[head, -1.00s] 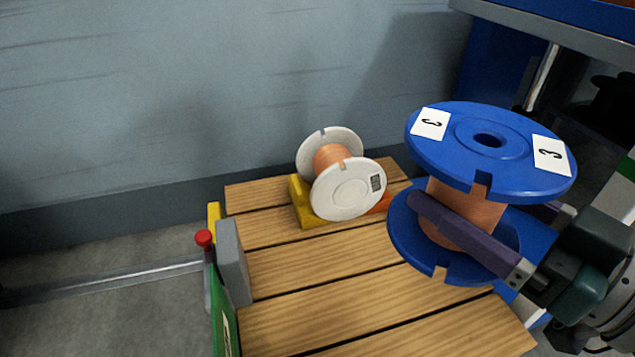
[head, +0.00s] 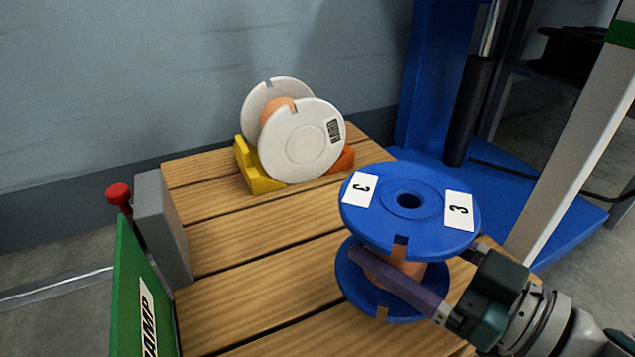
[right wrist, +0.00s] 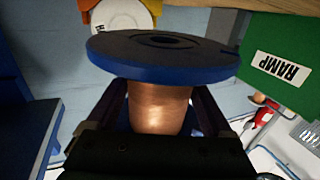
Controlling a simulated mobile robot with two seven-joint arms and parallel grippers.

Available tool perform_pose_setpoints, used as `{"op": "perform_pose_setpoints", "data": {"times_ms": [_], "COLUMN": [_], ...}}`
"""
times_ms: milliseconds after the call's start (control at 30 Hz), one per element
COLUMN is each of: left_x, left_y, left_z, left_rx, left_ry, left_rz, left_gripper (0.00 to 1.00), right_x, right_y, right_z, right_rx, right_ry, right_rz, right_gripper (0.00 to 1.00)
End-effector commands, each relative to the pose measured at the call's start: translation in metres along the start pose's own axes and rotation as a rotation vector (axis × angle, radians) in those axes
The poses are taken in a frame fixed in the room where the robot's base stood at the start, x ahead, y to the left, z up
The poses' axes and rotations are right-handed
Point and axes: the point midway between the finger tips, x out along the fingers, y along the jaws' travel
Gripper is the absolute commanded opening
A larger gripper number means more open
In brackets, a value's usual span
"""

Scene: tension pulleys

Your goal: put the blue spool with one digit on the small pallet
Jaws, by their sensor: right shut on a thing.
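The blue spool (head: 420,205) has copper-coloured winding and white labels, one reading 3. My right gripper (head: 375,272) is shut on its winding between the two flanges. The spool is upright, over the right front part of the wooden slatted pallet (head: 255,242). I cannot tell whether its lower flange touches the slats. In the right wrist view the fingers (right wrist: 165,108) flank the copper winding of the spool (right wrist: 165,60). My left gripper is not in view.
A white spool (head: 300,140) stands on its rims between a yellow chock (head: 260,175) and an orange chock (head: 341,160) at the pallet's back. A green RAMP panel (head: 140,290) and grey block (head: 162,230) border the left. A blue frame (head: 425,80) stands behind right.

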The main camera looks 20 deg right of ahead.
Motion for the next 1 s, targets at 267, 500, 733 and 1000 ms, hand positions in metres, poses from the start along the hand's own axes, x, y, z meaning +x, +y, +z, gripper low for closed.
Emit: {"op": "perform_pose_setpoints", "data": {"times_ms": [267,500,733,1000], "left_x": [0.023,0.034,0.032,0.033], "left_y": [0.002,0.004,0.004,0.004], "left_z": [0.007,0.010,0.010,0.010], "left_rx": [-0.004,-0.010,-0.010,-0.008], "left_ry": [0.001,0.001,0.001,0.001], "left_rz": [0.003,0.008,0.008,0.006], "left_gripper": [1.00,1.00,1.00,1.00], "right_x": [0.000,0.001,0.001,0.000], "right_y": [0.000,0.000,0.000,0.000], "right_z": [0.030,0.046,0.047,0.049], "right_rx": [0.001,-0.001,0.000,-0.001], "right_ry": [0.003,0.005,0.003,-0.001], "right_rz": [-0.002,-0.001,0.000,0.000], "right_gripper": [0.00,0.00,0.00,1.00]}}
